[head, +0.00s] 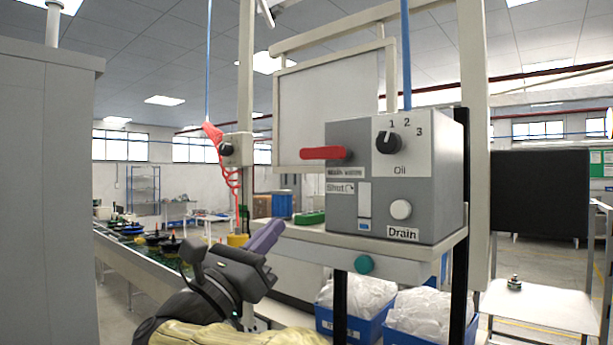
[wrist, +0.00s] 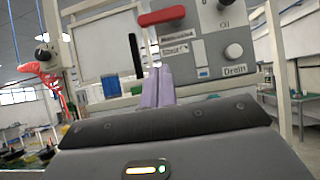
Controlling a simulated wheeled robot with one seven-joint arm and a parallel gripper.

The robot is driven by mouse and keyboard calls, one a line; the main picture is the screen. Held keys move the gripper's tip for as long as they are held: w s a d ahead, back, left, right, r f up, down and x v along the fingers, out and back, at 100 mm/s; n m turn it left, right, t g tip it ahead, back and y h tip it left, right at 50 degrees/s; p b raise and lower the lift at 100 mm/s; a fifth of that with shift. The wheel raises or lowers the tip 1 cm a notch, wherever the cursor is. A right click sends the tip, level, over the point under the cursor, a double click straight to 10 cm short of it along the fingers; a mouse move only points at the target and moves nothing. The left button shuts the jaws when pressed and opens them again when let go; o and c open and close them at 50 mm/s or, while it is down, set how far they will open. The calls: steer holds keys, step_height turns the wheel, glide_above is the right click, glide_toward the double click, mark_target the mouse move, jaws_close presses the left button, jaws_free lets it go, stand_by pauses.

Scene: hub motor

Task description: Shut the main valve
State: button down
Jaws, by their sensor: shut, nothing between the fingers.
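A grey control box (head: 345,130) stands on a shelf in the middle of the head view. Its red lever handle (head: 320,153) lies level and points left from a dark pivot. A label (head: 341,187) below it reads "Shut" with an arrow; the line above is too small to read surely. My gripper (head: 276,227) is below and left of the handle, apart from it. In the wrist view, my purple fingers (wrist: 158,72) are together and empty, with the red handle (wrist: 162,16) above them at the top edge.
The box also carries a black selector knob (head: 388,141) marked 1, 2, 3 and "Oil", and a white "Drain" knob (head: 401,209). A green button (head: 364,264) sits under the shelf edge (head: 440,248). Blue bins (head: 325,320) are below. A conveyor (head: 165,272) runs at left.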

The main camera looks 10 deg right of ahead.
mark_target(326, 153)
steer(key=s+a+r+p+x, duration=0.1)
steer(key=r+p+x, duration=0.1)
steer(key=p+x, duration=0.7)
steer(key=x, duration=0.4)
steer(key=shift+a+p, duration=0.15)
steer(key=shift+p, duration=0.25)
steer(key=shift+w+m+b, duration=0.1)
steer(key=shift+m+b, duration=0.2)
steer(key=shift+b, duration=0.55)
steer(key=shift+r+m+g+h+b, duration=0.15)
steer(key=shift+m+g+h+b, duration=0.15)
steer(key=shift+g+b, duration=0.15)
